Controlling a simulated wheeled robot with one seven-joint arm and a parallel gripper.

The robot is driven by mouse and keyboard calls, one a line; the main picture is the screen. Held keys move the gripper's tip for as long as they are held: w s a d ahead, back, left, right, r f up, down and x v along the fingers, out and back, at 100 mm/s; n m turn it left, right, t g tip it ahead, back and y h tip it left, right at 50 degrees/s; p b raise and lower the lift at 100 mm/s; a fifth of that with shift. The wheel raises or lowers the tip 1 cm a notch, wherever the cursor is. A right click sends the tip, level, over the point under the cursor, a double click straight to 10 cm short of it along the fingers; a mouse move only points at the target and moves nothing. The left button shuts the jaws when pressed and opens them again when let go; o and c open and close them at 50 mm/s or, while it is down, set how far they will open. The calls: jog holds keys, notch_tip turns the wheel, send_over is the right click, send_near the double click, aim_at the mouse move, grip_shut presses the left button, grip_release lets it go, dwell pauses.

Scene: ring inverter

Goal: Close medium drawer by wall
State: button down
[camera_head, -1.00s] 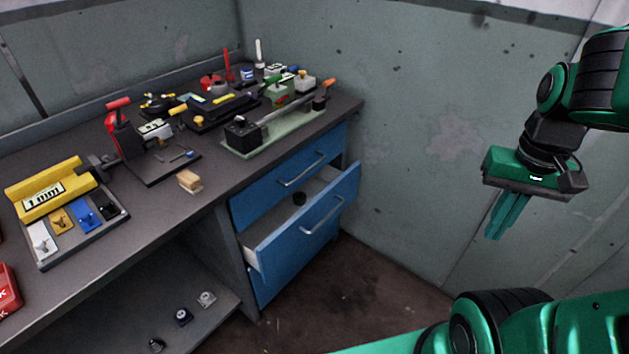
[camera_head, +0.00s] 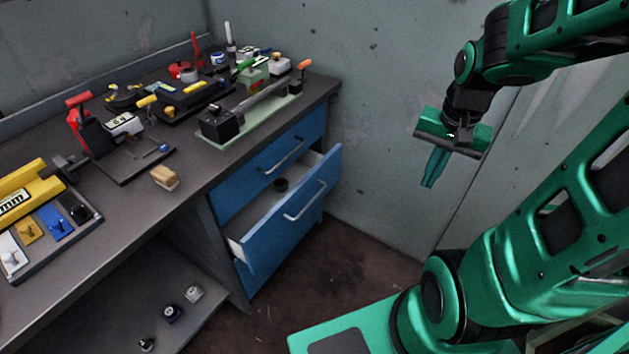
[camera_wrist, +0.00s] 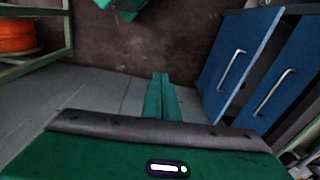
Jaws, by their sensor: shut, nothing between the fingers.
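The medium drawer (camera_head: 290,217) is a blue-fronted drawer with a silver handle, pulled out from the workbench beside the wall.
The grey workbench top (camera_head: 210,172) carries several tools, a yellow block (camera_head: 28,190) and a small wooden block (camera_head: 165,178). A lower shelf (camera_head: 120,300) holds small parts. The grey wall (camera_head: 380,100) stands behind. An orange spool (camera_wrist: 16,36) shows in the wrist view.

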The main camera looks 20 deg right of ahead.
jog(key=w+a+f+m+t+y, duration=0.1)
jog(key=w+f+m, duration=0.3)
jog(key=w+f, duration=0.35)
jog(key=m+t+y, duration=0.4)
jog(key=m+t, duration=0.1)
jog(key=m, duration=1)
send_near(309, 181)
notch_tip(309, 181, down, 4)
jog(key=s, duration=0.1)
jog(key=w+a, duration=0.2)
jog(key=shift+w+f, duration=0.1)
jog(key=shift+w, duration=0.2)
jog(key=shift+w+a, duration=0.3)
jog(key=shift+w, duration=0.2)
jog(key=shift+w, duration=0.15)
